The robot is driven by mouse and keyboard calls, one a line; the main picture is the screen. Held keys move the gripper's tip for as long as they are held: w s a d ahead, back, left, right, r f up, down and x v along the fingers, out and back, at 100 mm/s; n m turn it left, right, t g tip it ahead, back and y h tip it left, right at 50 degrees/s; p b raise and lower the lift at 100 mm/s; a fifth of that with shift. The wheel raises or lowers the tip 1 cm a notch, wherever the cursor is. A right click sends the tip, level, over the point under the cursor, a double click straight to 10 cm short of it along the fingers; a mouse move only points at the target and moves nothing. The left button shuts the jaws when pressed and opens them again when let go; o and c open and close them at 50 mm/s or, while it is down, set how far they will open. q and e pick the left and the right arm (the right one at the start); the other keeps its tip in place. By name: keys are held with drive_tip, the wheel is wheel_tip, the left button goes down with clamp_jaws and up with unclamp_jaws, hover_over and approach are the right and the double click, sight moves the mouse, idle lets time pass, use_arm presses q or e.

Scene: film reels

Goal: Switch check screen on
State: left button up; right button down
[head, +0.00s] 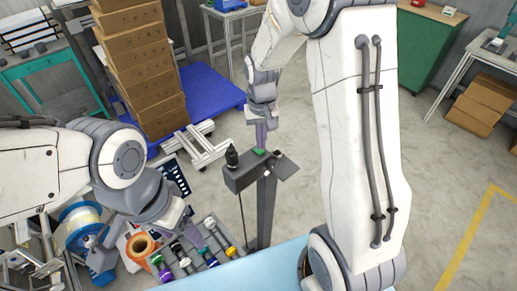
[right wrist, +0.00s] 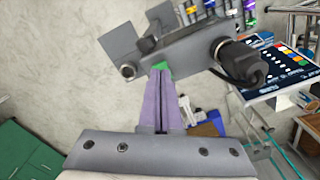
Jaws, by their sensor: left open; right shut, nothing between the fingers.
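A dark grey box on a post (head: 245,174) stands beyond the table edge, with a black cylindrical part on its left end and flat plates at its right. It also shows in the right wrist view (right wrist: 190,48). A small green piece (head: 260,151) sits on its top edge, also in the right wrist view (right wrist: 161,66). My right gripper (head: 261,146) is shut and empty; its purple fingertips are at the green piece. I cannot tell whether they touch it. My left gripper (head: 190,227) is open above the rack of reels. No lit screen shows.
The light blue table edge (head: 240,275) is in front. Stacked boxes (head: 142,65) stand on a blue pallet.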

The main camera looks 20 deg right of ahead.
sight(261, 152)
drive_tip(key=shift+f+b, duration=0.7)
drive_tip(key=shift+f, duration=0.3)
idle(0.7)
wheel_tip(261, 152, up, 7)
drive_tip(key=p, duration=0.6)
drive_tip(key=shift+r, duration=0.1)
idle(0.5)
